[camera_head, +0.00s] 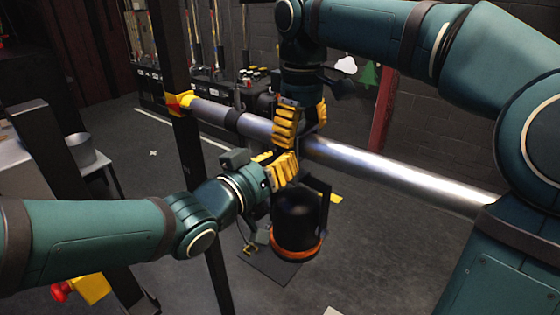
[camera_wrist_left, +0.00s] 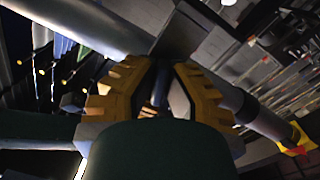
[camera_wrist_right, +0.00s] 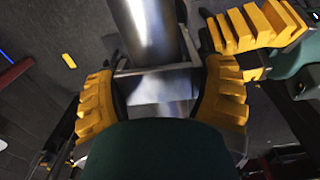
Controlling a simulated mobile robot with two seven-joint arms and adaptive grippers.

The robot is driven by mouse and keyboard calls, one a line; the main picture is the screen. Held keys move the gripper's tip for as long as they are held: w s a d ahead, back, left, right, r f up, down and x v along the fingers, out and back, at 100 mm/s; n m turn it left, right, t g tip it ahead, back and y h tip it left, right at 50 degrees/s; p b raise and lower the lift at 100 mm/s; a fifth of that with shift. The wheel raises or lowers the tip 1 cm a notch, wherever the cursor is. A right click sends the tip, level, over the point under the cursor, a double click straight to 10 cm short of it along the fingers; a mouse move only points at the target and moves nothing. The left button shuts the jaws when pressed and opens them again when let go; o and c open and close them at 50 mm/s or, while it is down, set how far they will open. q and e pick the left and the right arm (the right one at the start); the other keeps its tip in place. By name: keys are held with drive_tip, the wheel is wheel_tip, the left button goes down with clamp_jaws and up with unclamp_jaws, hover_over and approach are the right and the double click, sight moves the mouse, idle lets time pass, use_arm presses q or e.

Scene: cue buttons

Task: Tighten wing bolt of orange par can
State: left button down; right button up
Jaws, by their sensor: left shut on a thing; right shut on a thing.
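The orange par can (camera_head: 296,222) is a black lamp with an orange rim, hanging below the metal pipe (camera_head: 385,170). My right gripper (camera_head: 303,116) comes from above and is shut at the pipe on the lamp's clamp; the right wrist view shows the squared metal clamp (camera_wrist_right: 158,85) between its fingers. My left gripper (camera_head: 277,168) is just below the pipe, above the lamp, beside the right fingers. It is shut on a thin dark piece, seemingly the wing bolt (camera_wrist_left: 160,87), mostly hidden by the fingers in the left wrist view.
The pipe runs from a yellow end fitting (camera_head: 180,103) on a dark upright post (camera_head: 187,150) to the lower right. Racks with cases (camera_head: 185,85) stand behind. A grey pot (camera_head: 80,148) is at the left. Open floor lies below the pipe.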

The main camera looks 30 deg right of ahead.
use_arm(q)
drive_tip(key=m, duration=0.3)
drive_tip(key=shift+w+m, duration=0.1)
drive_tip(key=shift+m, duration=2.1)
drive_tip(key=c, duration=1)
unclamp_jaws()
drive_tip(key=v, duration=1.2)
